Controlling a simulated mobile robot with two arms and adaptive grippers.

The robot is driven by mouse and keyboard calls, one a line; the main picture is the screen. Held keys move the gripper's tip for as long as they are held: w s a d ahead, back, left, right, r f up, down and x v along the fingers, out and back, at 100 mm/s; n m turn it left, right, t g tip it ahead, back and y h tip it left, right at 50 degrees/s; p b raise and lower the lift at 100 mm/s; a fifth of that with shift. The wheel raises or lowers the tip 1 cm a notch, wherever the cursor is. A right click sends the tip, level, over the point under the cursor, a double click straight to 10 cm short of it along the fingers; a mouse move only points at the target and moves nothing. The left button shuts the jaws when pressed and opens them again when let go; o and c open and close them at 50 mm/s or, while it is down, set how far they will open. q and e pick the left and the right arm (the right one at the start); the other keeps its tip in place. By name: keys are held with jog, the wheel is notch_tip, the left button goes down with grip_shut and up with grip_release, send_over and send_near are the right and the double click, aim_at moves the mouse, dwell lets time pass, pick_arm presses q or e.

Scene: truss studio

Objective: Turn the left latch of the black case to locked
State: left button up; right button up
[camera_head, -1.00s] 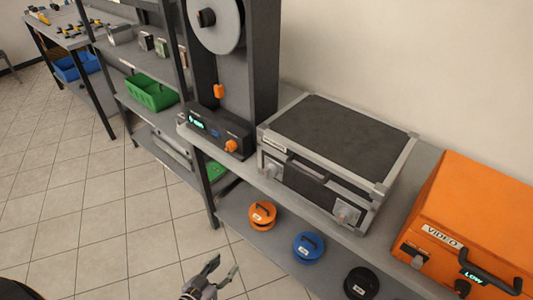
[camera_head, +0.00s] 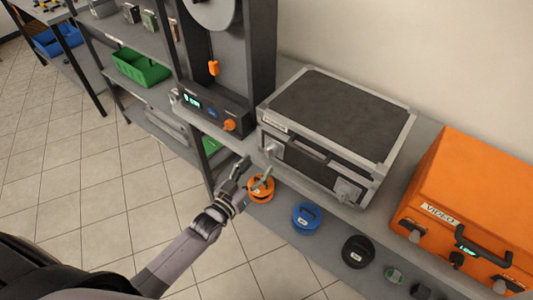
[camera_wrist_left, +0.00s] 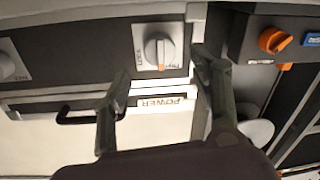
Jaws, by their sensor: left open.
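The black case (camera_head: 340,110) with silver edges lies closed on the shelf. Its left latch (camera_head: 271,148), a light knob on a pale plate, is at the front left, and its right latch (camera_head: 347,190) is further right. My left gripper (camera_head: 255,174) is open and empty, just in front of and below the left latch. In the left wrist view, which is upside down, the left latch (camera_wrist_left: 158,48) is ahead between the open fingers, with an orange mark on its knob. The fingers appear apart from the knob. My right gripper is out of view.
A machine with an orange knob (camera_head: 230,125) stands close to the case's left. An orange case (camera_head: 470,190) is at the right. Orange (camera_head: 262,196), blue (camera_head: 306,217) and black (camera_head: 358,251) spools lie on the lower shelf. The case's handle (camera_wrist_left: 75,115) is beside the fingers.

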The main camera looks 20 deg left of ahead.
aim_at(268, 155)
pick_arm(q)
jog(key=x, duration=0.5)
jog(key=shift+w+d, duration=0.15)
jog(key=shift+w, duration=0.25)
jog(key=shift+c, duration=0.2)
jog(key=c, duration=1.1)
